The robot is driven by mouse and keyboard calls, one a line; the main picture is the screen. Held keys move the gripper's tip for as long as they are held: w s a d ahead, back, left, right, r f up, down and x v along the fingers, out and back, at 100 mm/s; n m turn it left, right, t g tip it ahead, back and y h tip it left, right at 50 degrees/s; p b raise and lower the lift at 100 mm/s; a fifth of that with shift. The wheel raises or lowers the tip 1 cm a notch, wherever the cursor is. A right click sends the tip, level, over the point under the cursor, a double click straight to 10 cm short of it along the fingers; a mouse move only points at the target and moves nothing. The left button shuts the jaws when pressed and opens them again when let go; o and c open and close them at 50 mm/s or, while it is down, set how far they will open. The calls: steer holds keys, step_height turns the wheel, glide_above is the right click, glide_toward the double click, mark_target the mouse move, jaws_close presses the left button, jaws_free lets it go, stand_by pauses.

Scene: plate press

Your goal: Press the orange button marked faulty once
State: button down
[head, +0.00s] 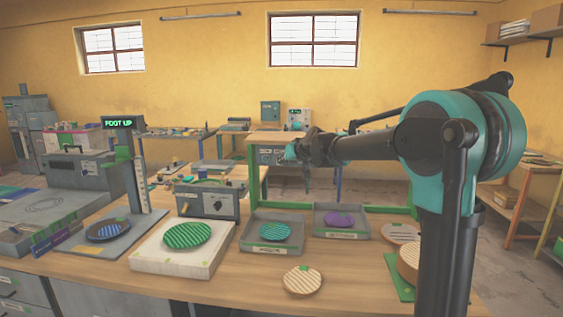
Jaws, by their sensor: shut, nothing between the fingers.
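I cannot make out an orange button or a "faulty" marking. A grey control box (207,203) with a dark dial stands at the back of the workbench, and small marks on it are too small to read. To its left is the press, a grey column (140,185) with a green-lit "FOOT UP" display (117,123). A blue striped plate (109,231) lies on the press base. My arm reaches left across the right half of the view. My gripper (297,151) is shut and empty at its far end, above and beyond the trays, apart from the control box.
A green striped plate (187,235) lies on a white block (150,254). Grey trays hold a teal plate (275,232) and a purple plate (338,219). A tan striped plate (303,281) lies at the front edge. A green frame (254,188) stands behind the trays.

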steer(key=shift+w, duration=0.25)
steer(key=shift+s, duration=0.1)
stand_by(0.5)
steer(key=shift+s, duration=0.75)
steer(key=shift+s+a, duration=0.15)
steer(key=shift+s, duration=2.35)
